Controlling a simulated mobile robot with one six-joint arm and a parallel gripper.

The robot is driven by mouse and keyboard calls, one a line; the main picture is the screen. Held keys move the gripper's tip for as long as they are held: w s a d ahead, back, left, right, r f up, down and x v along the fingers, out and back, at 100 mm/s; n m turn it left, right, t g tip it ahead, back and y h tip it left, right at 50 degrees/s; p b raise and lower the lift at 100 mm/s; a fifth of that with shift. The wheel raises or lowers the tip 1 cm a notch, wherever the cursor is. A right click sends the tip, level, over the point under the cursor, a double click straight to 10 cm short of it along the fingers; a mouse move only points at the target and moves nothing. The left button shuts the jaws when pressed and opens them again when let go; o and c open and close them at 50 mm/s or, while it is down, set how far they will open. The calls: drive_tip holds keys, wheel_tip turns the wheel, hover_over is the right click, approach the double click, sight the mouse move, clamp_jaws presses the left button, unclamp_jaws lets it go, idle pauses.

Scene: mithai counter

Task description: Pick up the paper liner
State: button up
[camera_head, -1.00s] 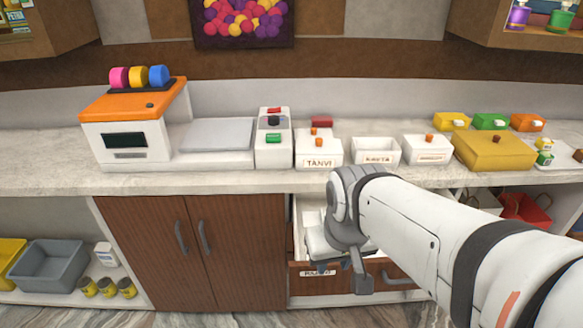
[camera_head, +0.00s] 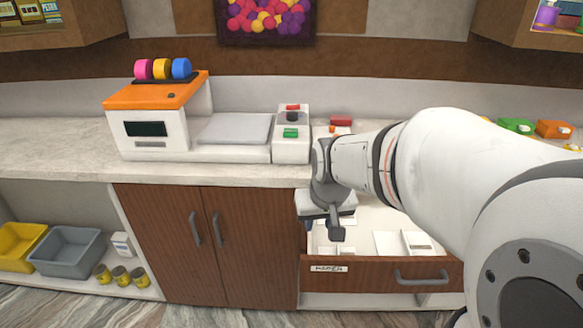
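An open drawer (camera_head: 380,270) with a brown front and a label that seems to read "PAPER" juts out below the counter. Inside it lie flat white pieces, among them a plain pale sheet (camera_head: 387,243) and a white piece with a small dark mark (camera_head: 418,242). I cannot tell for sure which one is the paper liner. My gripper (camera_head: 328,226) points down over the left part of the drawer, left of these pieces. Its fingers are small and partly overlapped, so their opening is unclear. My arm hides the drawer's back right and part of the counter.
The counter (camera_head: 60,150) holds a scale with an orange top (camera_head: 155,95) and a small white unit with red and green buttons (camera_head: 291,135). Closed cupboard doors (camera_head: 205,245) stand left of the drawer. Grey (camera_head: 68,255) and yellow (camera_head: 20,247) bins sit on the lower left shelf.

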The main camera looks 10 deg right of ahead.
drive_tip(key=w+d+f+m+t+b, duration=0.1)
drive_tip(key=w+d+f+b, duration=0.1)
drive_tip(key=w+d+f, duration=0.3)
drive_tip(key=w+d+f+b, duration=0.1)
drive_tip(key=w+d+f, duration=0.1)
drive_tip(key=w+f, duration=0.35)
drive_tip(key=m+t+h+b, duration=0.1)
drive_tip(key=b, duration=0.2)
approach(349, 220)
drive_tip(key=w+a, duration=0.1)
drive_tip(key=a, duration=0.1)
drive_tip(key=w+a+r, duration=0.1)
drive_tip(key=a, duration=0.1)
drive_tip(key=shift+w, duration=0.3)
drive_tip(key=x, duration=0.7)
drive_tip(key=shift+w+d+f, duration=0.2)
drive_tip(key=shift+w+f, duration=0.05)
drive_tip(key=shift+w, duration=0.1)
clamp_jaws()
